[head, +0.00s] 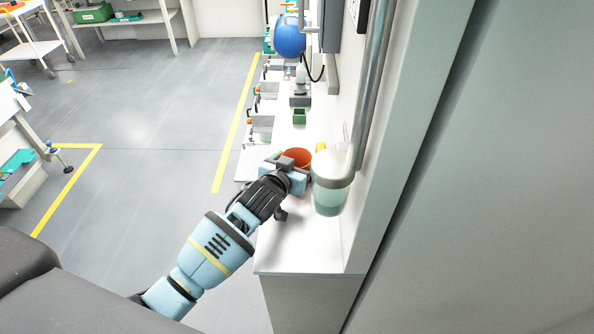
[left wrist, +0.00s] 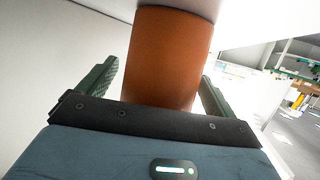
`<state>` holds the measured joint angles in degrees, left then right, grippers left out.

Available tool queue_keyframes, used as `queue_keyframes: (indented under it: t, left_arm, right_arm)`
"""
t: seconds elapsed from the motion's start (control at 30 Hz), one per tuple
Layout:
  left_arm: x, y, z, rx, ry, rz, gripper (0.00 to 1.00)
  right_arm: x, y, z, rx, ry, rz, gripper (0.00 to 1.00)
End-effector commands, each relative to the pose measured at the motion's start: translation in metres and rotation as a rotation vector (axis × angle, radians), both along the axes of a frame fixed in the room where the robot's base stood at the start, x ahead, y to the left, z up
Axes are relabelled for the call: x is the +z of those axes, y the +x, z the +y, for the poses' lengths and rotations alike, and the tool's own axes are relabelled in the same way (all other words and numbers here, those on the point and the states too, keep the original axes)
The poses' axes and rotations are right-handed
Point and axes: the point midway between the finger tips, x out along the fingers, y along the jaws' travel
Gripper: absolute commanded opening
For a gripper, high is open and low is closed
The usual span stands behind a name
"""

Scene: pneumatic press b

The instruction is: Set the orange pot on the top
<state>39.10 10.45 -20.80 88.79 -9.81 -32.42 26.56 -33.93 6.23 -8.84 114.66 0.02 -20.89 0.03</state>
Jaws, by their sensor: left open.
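The orange pot (head: 297,157) is at the white worktop (head: 300,240) along the wall, partly hidden behind my left gripper in the head view. My left gripper (head: 291,169) is open and reaches the pot from the near side. In the left wrist view the orange pot (left wrist: 170,60) fills the space between the two dark green fingers of my left gripper (left wrist: 160,82), with one finger on each side. Finger contact is hard to tell. Whether the pot's base rests on the worktop is hidden in the head view. My right gripper is not in view.
A clear container with a white lid (head: 331,184) is close right of the gripper, beside a grey vertical pipe (head: 372,80). A green block-like container (head: 299,116) and a blue sphere (head: 289,36) are farther along. The worktop's near end is clear.

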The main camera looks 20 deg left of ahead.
Motion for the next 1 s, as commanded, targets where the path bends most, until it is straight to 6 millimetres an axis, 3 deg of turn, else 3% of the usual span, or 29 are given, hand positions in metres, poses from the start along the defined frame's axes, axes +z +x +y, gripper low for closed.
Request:
queue_keyframes:
  t: [0.17,0.57,0.83,1.0]
  left_arm:
    - [0.001,0.0,0.0,0.0,0.0,-0.001,0.92]
    - [0.001,0.0,0.0,0.0,0.0,-0.002,0.43]
    - [0.003,0.0,0.0,0.0,0.0,-0.003,0.42]
    - [0.013,0.001,0.0,0.0,-0.002,-0.006,0.42]
  right_arm:
    - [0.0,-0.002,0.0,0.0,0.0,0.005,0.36]
    - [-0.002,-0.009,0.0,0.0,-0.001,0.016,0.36]
    - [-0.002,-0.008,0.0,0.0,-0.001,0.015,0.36]
    - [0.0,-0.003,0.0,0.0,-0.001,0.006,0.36]
